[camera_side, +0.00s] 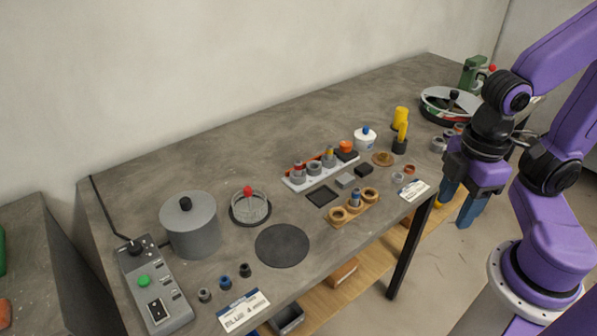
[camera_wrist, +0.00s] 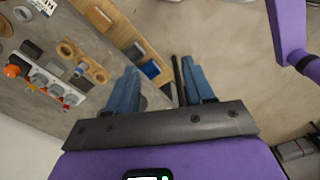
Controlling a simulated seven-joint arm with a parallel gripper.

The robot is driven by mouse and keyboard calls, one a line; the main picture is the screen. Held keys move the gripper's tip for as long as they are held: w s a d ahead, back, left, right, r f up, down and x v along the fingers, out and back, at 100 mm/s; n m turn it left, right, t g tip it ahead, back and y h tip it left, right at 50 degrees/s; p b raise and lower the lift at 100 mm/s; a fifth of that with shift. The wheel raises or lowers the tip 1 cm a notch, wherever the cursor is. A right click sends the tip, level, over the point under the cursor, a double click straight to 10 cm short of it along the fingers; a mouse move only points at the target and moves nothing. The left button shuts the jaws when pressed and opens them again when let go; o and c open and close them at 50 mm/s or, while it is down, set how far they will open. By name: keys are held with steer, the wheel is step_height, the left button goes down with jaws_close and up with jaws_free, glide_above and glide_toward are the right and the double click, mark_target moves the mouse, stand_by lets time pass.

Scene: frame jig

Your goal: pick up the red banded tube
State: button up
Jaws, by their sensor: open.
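A white rack (camera_side: 290,184) with grey round holders stands mid-table in the side view. Small tubes stand in it; one near its left end (camera_side: 298,167) shows a red or orange top, and one near its right end (camera_side: 328,155) shows yellow and red. Which one is the red banded tube is too small to tell. The rack also shows at the left of the wrist view (camera_wrist: 36,76). My gripper (camera_side: 459,205) hangs beyond the table's right front edge, away from the rack. Its blue fingers (camera_wrist: 160,66) are apart with nothing between them.
A grey pot (camera_side: 190,228), wire-domed dish (camera_side: 250,207), control box (camera_side: 156,287) and yellow bottle (camera_side: 401,117) stand around. A black disc (camera_side: 282,245) lies flat. The table's back is clear.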

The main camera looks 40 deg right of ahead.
steer(key=w+a+r+m, duration=0.1)
steer(key=w+a+m, duration=0.25)
steer(key=w, duration=0.25)
steer(key=w+a+r+m, duration=0.1)
steer(key=w+a+m, duration=0.1)
steer(key=w+m, duration=0.3)
steer(key=m, duration=2.5)
glide_above(298, 162)
step_height(298, 162, down, 4)
step_height(298, 162, down, 11)
steer(key=shift+s+d, duration=0.15)
steer(key=shift+f, duration=2.65)
